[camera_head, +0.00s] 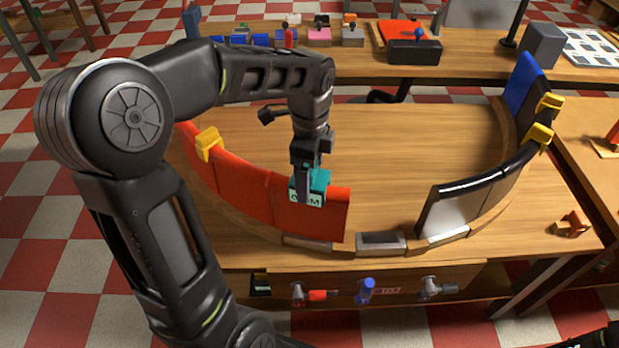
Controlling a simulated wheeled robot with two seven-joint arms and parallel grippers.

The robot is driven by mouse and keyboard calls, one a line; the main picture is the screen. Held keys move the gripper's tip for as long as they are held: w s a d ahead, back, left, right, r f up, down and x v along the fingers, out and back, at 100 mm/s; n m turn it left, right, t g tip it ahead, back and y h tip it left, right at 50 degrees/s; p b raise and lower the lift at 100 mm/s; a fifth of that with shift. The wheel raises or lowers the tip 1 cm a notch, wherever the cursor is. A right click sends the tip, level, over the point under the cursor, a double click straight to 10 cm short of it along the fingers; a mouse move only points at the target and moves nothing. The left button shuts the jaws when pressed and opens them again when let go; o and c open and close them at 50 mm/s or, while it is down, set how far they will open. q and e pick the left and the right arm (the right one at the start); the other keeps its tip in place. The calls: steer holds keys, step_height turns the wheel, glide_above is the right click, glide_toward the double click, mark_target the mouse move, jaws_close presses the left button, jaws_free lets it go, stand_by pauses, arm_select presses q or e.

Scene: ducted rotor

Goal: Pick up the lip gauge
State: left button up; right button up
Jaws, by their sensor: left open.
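The lip gauge appears to be the teal block (319,183) with a white lettered label. It sits at the top of the red curved panel (326,217), near that panel's right end. My left gripper (306,178) points down at the teal block, with one dark finger in front of it. The jaws are open, and the other finger is mostly hidden. I cannot tell whether the fingers touch the block. My right gripper does not show.
A curved wooden ring carries red panels, black-and-white panels (462,208) and a blue panel (522,84), with yellow clips (209,143). A gap with a grey plate (381,242) lies at the front. Tools hang on the table's front. The wooden top inside the ring is clear.

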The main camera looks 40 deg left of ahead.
arm_select(q)
steer(key=shift+f, duration=1.4)
steer(key=c, duration=1.6)
steer(key=shift+o, duration=0.2)
step_height(320, 180, up, 10)
steer(key=shift+r+b, duration=0.1)
steer(key=shift+b, duration=0.3)
